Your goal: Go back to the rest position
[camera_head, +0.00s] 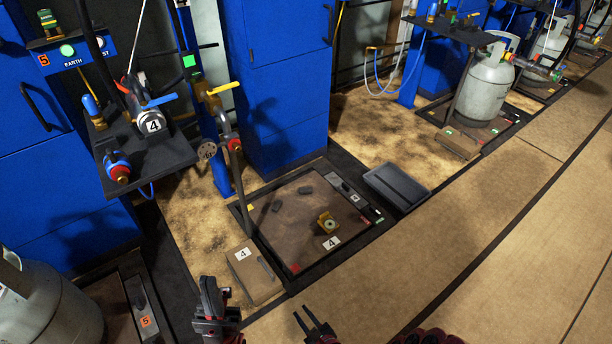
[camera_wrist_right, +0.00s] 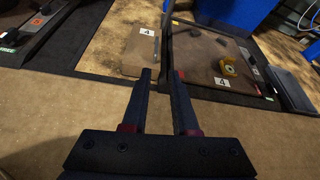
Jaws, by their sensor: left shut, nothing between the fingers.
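My left gripper (camera_head: 214,292) is at the bottom of the head view, left of centre, above the floor in front of the brown board numbered 4. It is shut, with nothing seen in it. My right gripper (camera_head: 304,314) is to its right, low over the tan floor. Its two fingers stand apart with an empty gap in the right wrist view (camera_wrist_right: 162,75). Neither gripper touches any object that I can see. My right gripper's fingers point toward scale 4, whose brown platform (camera_head: 298,245) has a black frame.
A yellow-brass fitting (camera_head: 328,223) sits on the platform. A hose and valve (camera_head: 218,90) hang behind it. A grey tray (camera_head: 396,187) lies to its right. Grey gas cylinders stand at lower left (camera_head: 45,300) and upper right (camera_head: 486,85). The tan walkway (camera_head: 480,250) at right is clear.

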